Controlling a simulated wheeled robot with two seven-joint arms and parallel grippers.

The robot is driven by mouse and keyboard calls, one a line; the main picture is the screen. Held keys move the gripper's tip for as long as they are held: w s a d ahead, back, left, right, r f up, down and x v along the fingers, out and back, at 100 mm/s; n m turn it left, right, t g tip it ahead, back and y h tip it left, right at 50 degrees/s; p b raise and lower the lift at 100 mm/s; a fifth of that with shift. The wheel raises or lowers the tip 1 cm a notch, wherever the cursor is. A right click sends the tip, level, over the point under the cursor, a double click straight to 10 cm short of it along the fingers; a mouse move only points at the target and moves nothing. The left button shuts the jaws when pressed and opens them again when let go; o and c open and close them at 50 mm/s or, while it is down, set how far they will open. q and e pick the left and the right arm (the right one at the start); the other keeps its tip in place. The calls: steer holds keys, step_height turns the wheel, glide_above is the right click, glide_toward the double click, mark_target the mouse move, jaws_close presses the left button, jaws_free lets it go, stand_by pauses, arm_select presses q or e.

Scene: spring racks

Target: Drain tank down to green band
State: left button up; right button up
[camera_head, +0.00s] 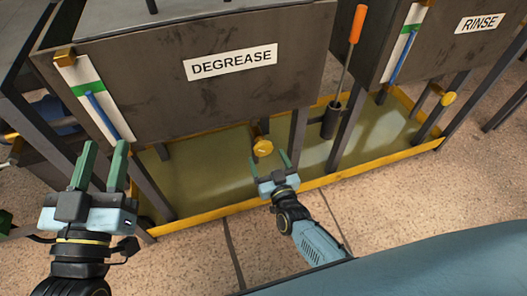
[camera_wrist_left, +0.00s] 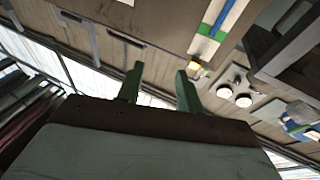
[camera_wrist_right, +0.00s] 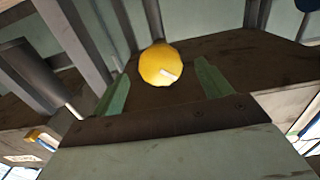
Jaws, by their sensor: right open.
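The DEGREASE tank (camera_head: 190,75) is a dark, stained box on legs. On its left front is a white level gauge (camera_head: 107,110) with a green band (camera_head: 88,88) and a blue column whose top is at about the band. A yellow valve knob (camera_head: 263,147) sits below the tank. My right gripper (camera_head: 270,163) is open just in front of the knob; in the right wrist view the knob (camera_wrist_right: 161,65) shows between and beyond the fingers, apart from them. My left gripper (camera_head: 102,165) is open and empty, in front of the gauge's lower end.
The RINSE tank (camera_head: 450,45) stands at right with its own gauge (camera_head: 405,45) and yellow knob (camera_head: 448,98). An orange-handled tool (camera_head: 356,25) stands in a dark holder (camera_head: 331,120) between the tanks. A yellow-rimmed tray (camera_head: 215,208) lies below. Floor in front is clear.

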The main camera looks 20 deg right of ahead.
mark_target(264, 153)
steer(key=w+b, duration=0.1)
steer(key=w, duration=0.1)
steer(key=shift+w+f, duration=0.1)
steer(key=shift+w, duration=0.25)
arm_select(q)
steer(key=shift+s+r+t+h+b, duration=0.2)
steer(key=shift+s+r+t, duration=0.15)
steer(key=shift+r+t, duration=0.4)
steer(key=shift+s+r+t+h+b, duration=0.1)
steer(key=shift+s+r+t+h, duration=0.1)
steer(key=shift+s+r+t, duration=0.4)
steer(key=shift+s+r+t+h+b, duration=0.2)
steer(key=shift+r+t, duration=0.55)
steer(key=shift+r, duration=0.25)
arm_select(e)
steer(key=shift+w+a, duration=0.1)
steer(key=shift+w, duration=0.85)
steer(key=c, duration=1)
arm_select(q)
steer(key=shift+w, duration=0.1)
